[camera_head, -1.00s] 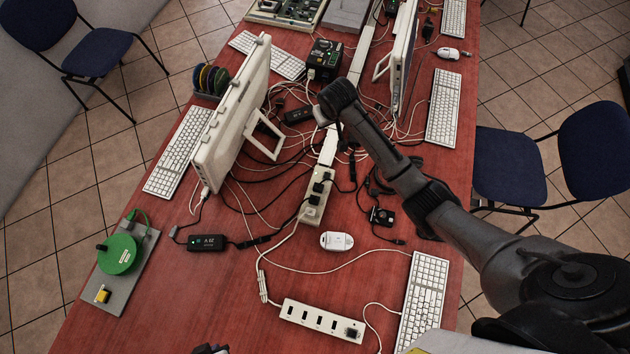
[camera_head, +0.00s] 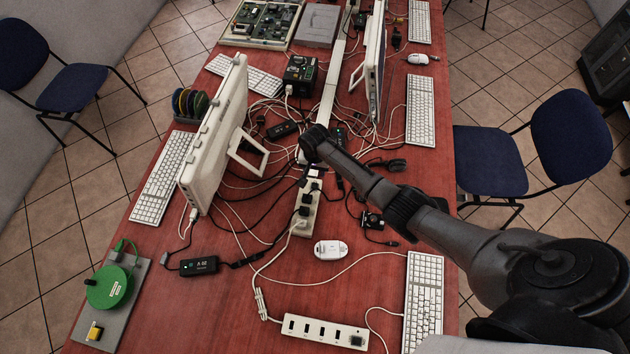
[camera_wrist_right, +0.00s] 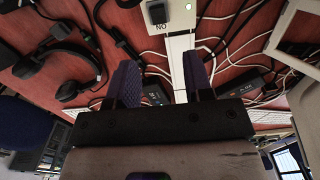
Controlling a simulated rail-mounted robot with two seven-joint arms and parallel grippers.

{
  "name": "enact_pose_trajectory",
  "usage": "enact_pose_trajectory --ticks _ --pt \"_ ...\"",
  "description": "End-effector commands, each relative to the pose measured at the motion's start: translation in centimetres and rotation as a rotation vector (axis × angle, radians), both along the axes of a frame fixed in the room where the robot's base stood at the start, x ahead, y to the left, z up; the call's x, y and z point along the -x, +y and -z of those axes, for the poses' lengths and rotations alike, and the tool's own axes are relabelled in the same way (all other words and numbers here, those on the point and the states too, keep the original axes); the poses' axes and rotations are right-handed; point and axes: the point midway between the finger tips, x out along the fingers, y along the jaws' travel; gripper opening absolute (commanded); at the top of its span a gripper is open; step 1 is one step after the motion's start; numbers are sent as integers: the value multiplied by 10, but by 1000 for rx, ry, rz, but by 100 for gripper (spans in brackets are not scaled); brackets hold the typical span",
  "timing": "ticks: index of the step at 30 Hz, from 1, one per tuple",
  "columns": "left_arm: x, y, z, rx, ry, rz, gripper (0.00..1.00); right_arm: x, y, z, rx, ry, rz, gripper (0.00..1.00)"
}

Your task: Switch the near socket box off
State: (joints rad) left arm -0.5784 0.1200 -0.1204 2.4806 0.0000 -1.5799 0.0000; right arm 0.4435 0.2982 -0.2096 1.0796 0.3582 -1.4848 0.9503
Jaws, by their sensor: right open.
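The near socket box (camera_head: 307,214) is a narrow white strip in the middle of the table, with black plugs and a white plug in it. Its far end lies close to my right gripper. In the right wrist view, a white box end (camera_wrist_right: 172,14) shows a dark rocker switch (camera_wrist_right: 157,13), an upside-down ON mark and a small green light. My right gripper (camera_wrist_right: 160,82) is open and empty, its two fingers apart, with the switch above the fingertips in the picture. In the head view my right wrist hides the fingers. My left gripper is out of view.
Cables tangle around the box. A monitor (camera_head: 215,135) stands left of it. A white mouse (camera_head: 330,249), a black adapter (camera_head: 199,265) and a white USB hub (camera_head: 318,331) lie nearer. A headset (camera_wrist_right: 62,68) lies left in the wrist view.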

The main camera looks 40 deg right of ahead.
Motion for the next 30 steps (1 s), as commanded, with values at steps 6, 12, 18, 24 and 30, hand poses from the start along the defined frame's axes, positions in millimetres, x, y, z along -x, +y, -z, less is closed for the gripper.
enact_pose_trajectory --ticks 6,12,18,24,30 --pt "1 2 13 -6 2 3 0 0 0 44 0 3 -1 47" --pt "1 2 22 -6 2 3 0 0 0 71 0 1 -1 47" --pt "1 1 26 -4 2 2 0 0 0 84 1 -1 -2 47" --pt "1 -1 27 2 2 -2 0 0 0 88 1 -1 -2 47" --pt "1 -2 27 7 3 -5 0 0 0 88 1 -1 -2 47"
